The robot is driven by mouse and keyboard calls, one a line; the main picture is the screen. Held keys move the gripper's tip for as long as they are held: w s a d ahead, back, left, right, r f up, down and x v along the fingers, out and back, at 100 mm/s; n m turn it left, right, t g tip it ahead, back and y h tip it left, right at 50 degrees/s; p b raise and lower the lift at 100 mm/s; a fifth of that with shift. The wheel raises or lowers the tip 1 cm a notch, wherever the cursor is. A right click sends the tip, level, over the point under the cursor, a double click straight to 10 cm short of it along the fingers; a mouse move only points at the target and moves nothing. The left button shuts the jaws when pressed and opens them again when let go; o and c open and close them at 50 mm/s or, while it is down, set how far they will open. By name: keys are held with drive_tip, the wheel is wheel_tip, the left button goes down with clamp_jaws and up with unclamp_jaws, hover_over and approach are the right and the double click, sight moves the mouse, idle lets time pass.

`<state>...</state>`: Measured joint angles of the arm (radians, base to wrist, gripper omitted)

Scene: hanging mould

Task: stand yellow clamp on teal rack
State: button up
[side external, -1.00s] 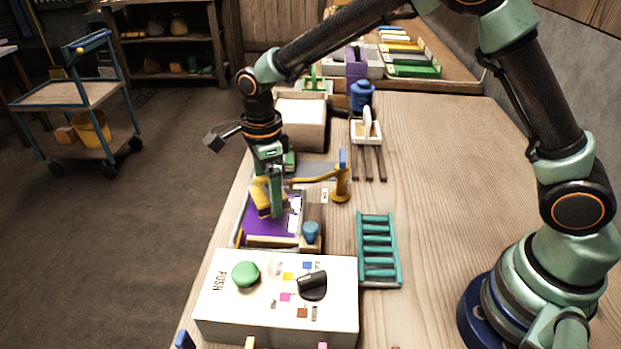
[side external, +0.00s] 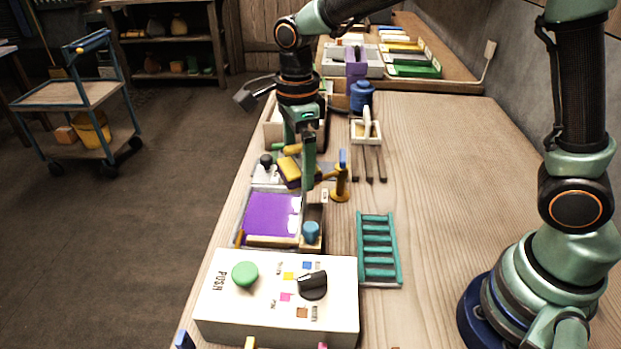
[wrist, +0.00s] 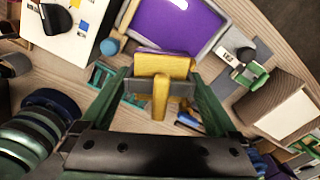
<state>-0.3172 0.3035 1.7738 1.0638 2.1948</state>
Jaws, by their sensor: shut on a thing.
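The yellow clamp (side external: 288,168) is a blocky yellow piece with a tab and a purple layer along one side. My gripper (wrist: 159,88) is shut on it, and the clamp (wrist: 160,66) shows between the fingers in the wrist view. In the side view my gripper (side external: 300,168) holds it tilted, in the air beyond the purple tray. The teal rack (side external: 377,248) is ladder-like with several rungs, on the bench nearer the camera and right of the clamp. Part of the rack (wrist: 104,76) shows behind a finger in the wrist view.
The purple tray (side external: 270,214) lies left of the rack. A yellow-orange post (side external: 341,182) stands close to my gripper. A white control box (side external: 276,302) with a green button is in front. A blue jar (side external: 361,96) stands farther back. The bench right of the rack is clear.

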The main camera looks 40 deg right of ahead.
wheel_tip(320, 180, up, 7)
hover_over(363, 242)
drive_tip(key=shift+m, duration=0.4)
wheel_tip(363, 242, down, 20)
drive_tip(key=shift+f, duration=0.15)
drive_tip(key=o, duration=1)
drive_tip(key=shift+o, duration=0.2)
